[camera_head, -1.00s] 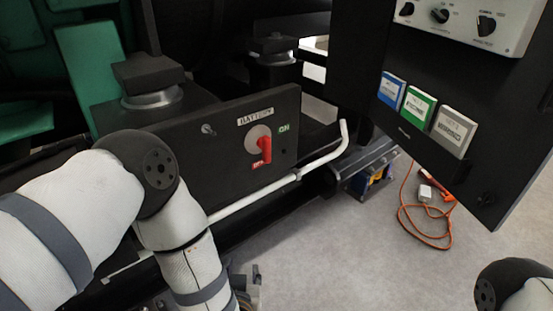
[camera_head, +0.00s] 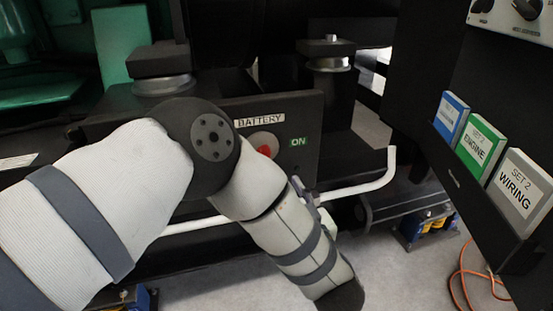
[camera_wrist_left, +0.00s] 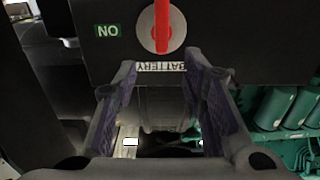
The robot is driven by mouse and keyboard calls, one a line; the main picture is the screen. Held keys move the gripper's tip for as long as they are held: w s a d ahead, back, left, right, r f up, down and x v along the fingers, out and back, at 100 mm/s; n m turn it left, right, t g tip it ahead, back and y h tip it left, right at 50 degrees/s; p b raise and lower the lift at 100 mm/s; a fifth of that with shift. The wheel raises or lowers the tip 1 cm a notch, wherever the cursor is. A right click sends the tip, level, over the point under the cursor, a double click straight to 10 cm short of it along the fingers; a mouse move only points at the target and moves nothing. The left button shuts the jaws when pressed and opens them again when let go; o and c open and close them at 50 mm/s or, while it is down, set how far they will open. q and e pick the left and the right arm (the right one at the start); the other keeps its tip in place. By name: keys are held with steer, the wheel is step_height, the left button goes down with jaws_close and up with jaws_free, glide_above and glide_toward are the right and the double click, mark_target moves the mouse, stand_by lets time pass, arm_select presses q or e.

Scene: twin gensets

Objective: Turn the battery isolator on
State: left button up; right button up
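The battery isolator has a red handle (camera_head: 264,151) on a round grey plate, on a dark panel (camera_head: 307,120). In the head view, my left arm hides much of it. The green ON label (camera_head: 298,142) is right of it and the BATTERY label (camera_head: 259,121) above. The left wrist view is upside down: the red handle (camera_wrist_left: 162,25) points away from the BATTERY label (camera_wrist_left: 162,67), so down on the panel, and the ON label (camera_wrist_left: 107,31) is to one side. My left gripper (camera_wrist_left: 159,72) is open and empty, its fingertips near the BATTERY label. My right gripper is out of view.
A white bent rail (camera_head: 365,186) runs below and in front of the panel. A dark board with several binders, one of them green (camera_head: 480,148), stands at the right. An orange cable (camera_head: 465,275) lies on the grey floor (camera_head: 400,280).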

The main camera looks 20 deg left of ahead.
arm_select(q)
steer(key=b+x, duration=0.2)
steer(key=x, duration=1)
steer(key=shift+s+a, duration=0.1)
steer(key=shift+s, duration=0.05)
jaws_close()
